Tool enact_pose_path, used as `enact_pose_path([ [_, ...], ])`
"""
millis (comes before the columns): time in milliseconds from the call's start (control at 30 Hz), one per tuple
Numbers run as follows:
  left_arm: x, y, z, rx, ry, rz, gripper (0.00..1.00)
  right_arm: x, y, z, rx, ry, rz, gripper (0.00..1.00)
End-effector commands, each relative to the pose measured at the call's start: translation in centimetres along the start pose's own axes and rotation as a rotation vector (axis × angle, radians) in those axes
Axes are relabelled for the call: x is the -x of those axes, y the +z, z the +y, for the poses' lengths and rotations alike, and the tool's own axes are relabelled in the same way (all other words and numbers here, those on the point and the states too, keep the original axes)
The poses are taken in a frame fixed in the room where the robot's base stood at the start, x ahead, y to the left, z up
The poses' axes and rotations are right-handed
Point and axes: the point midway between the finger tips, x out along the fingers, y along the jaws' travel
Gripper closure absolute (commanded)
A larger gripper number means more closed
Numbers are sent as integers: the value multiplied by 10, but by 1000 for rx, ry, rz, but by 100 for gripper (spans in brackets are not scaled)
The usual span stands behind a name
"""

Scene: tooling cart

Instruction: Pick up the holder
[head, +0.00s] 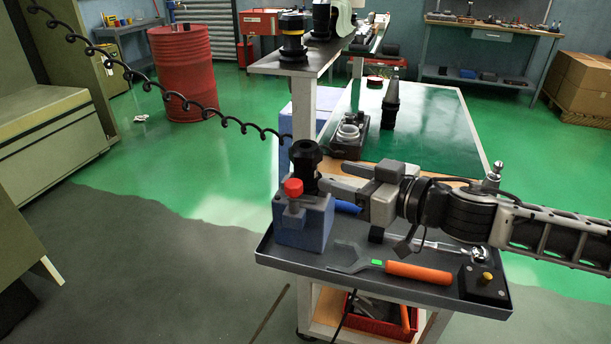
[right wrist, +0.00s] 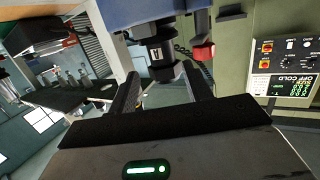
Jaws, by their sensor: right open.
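The black holder (head: 305,158) stands upright at the blue block (head: 312,226) with a red knob (head: 293,188), at the left of the cart's grey tray. My right gripper (head: 328,176) reaches in from the right, its fingertips close to the holder's lower part. In the right wrist view, the holder (right wrist: 161,58) shows just ahead of the open fingers (right wrist: 160,78), roughly between their tips. I cannot tell whether either finger touches it. The red knob (right wrist: 203,50) is beside it there. My left gripper is not in view.
The grey tray (head: 340,262) also holds an orange-handled tool (head: 418,272), a ratchet (head: 470,252) and a black box with a yellow button (head: 484,282). A raised shelf with more black holders (head: 292,38) stands behind. A coiled cable (head: 188,104) hangs at left.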

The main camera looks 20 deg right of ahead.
Motion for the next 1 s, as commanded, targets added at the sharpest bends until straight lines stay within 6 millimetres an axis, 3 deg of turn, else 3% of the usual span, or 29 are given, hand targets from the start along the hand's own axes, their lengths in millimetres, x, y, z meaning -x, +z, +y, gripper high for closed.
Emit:
enact_pose_path([
  [233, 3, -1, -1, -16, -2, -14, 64, -17, -2, -2, 1, -3, 0, 50],
  [500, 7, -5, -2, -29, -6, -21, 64, -55, 0, -3, 1, -2, 1, 50],
  [800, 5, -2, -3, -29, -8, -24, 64, -61, 3, -3, 2, -2, -2, 50],
  [1000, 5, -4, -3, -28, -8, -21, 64, -61, 3, -3, 2, -2, -2, 100],
])
